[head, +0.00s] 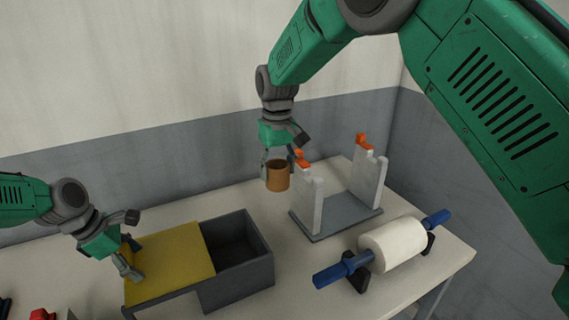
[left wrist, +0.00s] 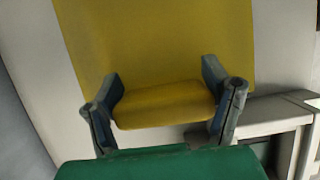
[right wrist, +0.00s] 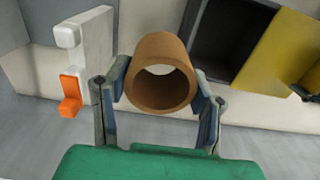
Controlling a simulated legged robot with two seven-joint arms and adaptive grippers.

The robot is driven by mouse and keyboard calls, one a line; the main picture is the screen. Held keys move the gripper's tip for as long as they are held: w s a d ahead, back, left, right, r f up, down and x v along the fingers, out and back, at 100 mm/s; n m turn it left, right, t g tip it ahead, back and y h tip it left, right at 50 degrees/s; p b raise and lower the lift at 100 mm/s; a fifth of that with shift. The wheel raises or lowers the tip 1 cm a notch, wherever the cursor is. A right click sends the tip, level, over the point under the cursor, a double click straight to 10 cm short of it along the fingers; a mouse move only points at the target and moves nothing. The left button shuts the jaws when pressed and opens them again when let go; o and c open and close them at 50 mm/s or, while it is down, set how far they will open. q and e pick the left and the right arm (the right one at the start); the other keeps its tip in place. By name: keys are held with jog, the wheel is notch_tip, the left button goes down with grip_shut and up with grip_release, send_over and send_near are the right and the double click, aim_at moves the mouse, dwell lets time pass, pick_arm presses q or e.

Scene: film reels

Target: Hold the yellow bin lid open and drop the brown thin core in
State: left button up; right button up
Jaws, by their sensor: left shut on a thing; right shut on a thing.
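The brown thin core (head: 278,178) is a short hollow tube. My right gripper (head: 276,164) is shut on it, holding it above the table behind the bin's right end. In the right wrist view the core (right wrist: 155,52) sits between both fingers, its open end facing the camera. The dark grey bin (head: 240,290) has a yellow lid (head: 175,262) over its left part, and its right part is open. My left gripper (head: 130,258) is shut on the lid. In the left wrist view both fingers hold a yellow tab on the lid (left wrist: 165,105).
A grey stand (head: 340,215) with two upright plates and orange clips is right of the core. A white roll (head: 392,243) on a blue-ended rod rests on black supports at the front right. A red item (head: 43,315) is at the lower left edge.

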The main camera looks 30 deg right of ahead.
jog(key=a+f, duration=0.6)
jog(key=a, duration=0.7)
jog(key=shift+f, duration=0.2)
jog(key=shift+s+a, duration=0.1)
jog(key=shift+f, duration=1)
notch_tip(320, 180, down, 6)
jog(key=shift+f, duration=0.25)
jog(key=o, duration=1.5)
